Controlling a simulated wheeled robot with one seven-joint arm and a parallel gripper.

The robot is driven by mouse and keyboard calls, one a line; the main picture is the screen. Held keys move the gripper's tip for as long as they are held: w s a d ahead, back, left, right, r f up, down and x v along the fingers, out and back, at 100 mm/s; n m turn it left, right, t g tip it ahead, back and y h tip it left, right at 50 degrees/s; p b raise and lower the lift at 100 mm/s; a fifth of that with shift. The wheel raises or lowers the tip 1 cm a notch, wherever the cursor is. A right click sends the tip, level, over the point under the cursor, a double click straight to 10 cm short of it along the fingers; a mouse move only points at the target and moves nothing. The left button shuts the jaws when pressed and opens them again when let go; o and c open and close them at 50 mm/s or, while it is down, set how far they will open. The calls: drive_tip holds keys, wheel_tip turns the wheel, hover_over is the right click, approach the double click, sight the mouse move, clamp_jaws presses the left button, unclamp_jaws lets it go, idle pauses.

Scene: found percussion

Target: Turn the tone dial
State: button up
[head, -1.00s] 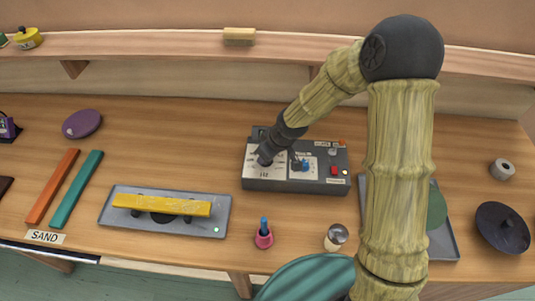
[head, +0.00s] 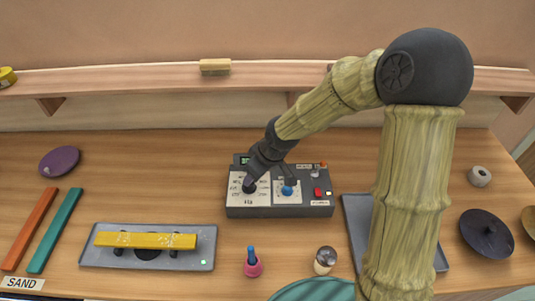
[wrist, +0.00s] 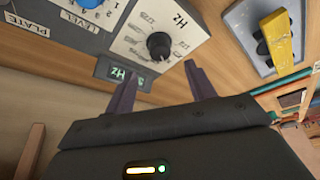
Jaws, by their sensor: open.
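The tone dial is a black round knob (head: 249,187) on the white Hz panel at the left of a dark grey control box (head: 280,212). In the wrist view the knob (wrist: 158,45) is upper centre, with numbers around it and a small green Hz display (wrist: 125,73) beside it. My gripper (head: 271,179) is open and empty over the box.
A red button (head: 318,192) sits at the box's right. A tray with a yellow bar (head: 145,240) lies left of the box. A grey tray (head: 355,215) is partly behind my arm.

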drive_tip(key=p+v, duration=0.1)
drive_tip(key=v, duration=0.9)
drive_tip(key=shift+p, duration=0.35)
drive_tip(key=shift+r, duration=0.1)
